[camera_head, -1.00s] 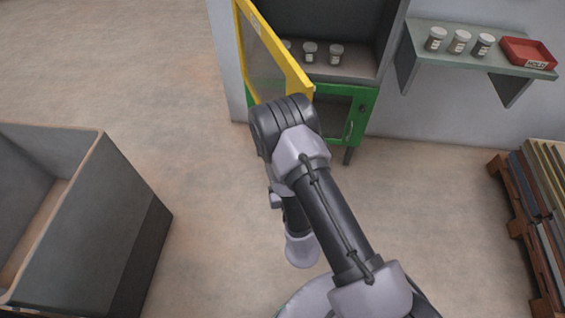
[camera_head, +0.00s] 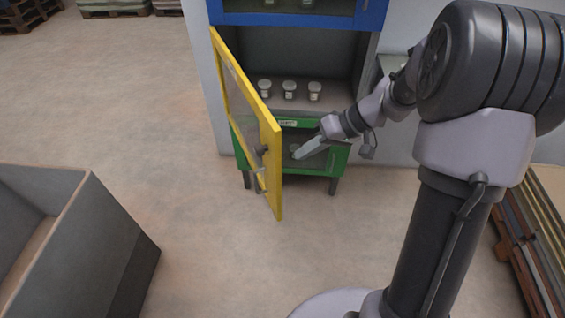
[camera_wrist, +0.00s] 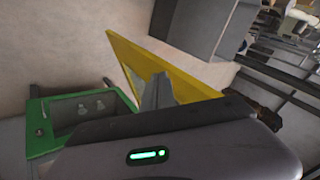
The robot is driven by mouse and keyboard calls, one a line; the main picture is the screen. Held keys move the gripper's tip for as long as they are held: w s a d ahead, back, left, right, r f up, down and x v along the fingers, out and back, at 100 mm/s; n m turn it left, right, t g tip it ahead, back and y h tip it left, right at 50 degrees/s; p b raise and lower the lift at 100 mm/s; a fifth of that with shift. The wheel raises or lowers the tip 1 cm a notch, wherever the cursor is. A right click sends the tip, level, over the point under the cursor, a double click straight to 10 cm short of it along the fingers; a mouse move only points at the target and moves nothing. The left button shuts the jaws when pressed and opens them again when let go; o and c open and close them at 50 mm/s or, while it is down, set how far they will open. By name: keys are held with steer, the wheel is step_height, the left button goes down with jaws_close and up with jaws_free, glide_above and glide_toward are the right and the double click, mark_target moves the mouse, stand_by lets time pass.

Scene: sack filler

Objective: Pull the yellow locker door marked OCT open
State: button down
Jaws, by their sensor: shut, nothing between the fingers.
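The yellow locker door (camera_head: 273,150) stands swung far out from its compartment, hinged on the left, with a see-through panel. Dark and grey fittings show near its free edge; I cannot read any OCT mark. It also shows in the wrist view (camera_wrist: 126,50), behind my fingers. My gripper (camera_head: 302,153) is shut and empty. In the head view it appears right of the door's free edge, on the opening side, in front of the green door. A gap shows between them there; the wrist view does not settle whether they touch.
Several jars (camera_head: 289,90) stand inside the opened compartment. A green locker door (camera_head: 320,171) is below and a blue one (camera_head: 340,18) above. A grey bin (camera_head: 110,240) stands at lower left, and stacked boards (camera_head: 525,240) lie at right. The floor before the door is clear.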

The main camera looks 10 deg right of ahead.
steer(key=w+d+f+n+h, duration=0.1)
steer(key=d+f+n+h, duration=0.1)
steer(key=d, duration=0.4)
steer(key=w+a+f+b, duration=0.2)
steer(key=a+f+b, duration=0.1)
steer(key=a+f, duration=0.4)
steer(key=shift+a+m+t, duration=0.3)
steer(key=shift+a, duration=0.85)
steer(key=shift+r, duration=0.1)
steer(key=shift+a+b, duration=0.1)
steer(key=shift+b, duration=0.2)
